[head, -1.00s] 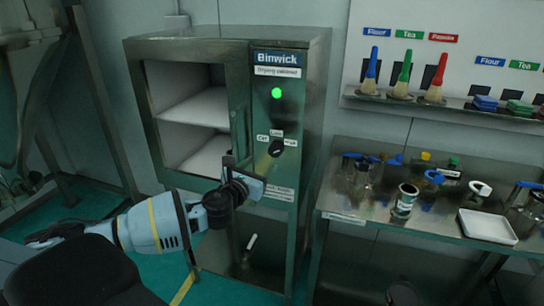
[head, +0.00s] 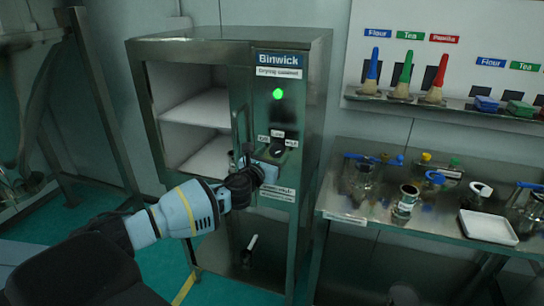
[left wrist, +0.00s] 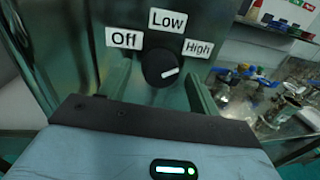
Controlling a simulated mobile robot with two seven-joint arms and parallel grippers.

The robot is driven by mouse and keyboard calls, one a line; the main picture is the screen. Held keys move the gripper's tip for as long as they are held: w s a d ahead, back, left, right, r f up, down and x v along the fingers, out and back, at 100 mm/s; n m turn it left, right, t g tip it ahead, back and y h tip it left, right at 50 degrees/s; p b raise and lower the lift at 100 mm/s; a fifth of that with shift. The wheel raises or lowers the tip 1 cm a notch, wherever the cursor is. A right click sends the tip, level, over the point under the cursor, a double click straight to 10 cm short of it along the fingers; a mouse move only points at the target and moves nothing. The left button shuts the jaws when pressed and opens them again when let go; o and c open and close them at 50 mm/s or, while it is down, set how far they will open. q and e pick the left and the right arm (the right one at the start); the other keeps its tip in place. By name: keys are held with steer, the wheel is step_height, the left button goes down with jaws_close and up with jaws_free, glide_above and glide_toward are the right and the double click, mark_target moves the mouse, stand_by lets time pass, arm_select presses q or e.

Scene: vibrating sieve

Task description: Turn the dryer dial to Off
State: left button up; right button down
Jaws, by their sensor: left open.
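The dryer dial (head: 278,151) is a round black knob on the front panel of the drying cabinet (head: 290,120). In the left wrist view the dial (left wrist: 162,67) has a white mark pointing right, towards the High label (left wrist: 198,48). The Low label (left wrist: 167,19) is above it and the Off label (left wrist: 124,38) is to its left. My left gripper (head: 268,166) is open just in front of and below the dial. In the left wrist view its fingers (left wrist: 157,80) stand on either side of the dial, apparently not gripping it. My right gripper is not in view.
A green light (head: 278,94) glows above the dial. The cabinet's shelved compartment (head: 195,110) is left of the panel. A steel table (head: 345,212) with jars and a white tray (head: 488,227) stands to the right, below a shelf (head: 450,104) of brushes.

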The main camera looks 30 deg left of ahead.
arm_select(q)
steer(key=shift+c, duration=0.2)
steer(key=c, duration=0.9)
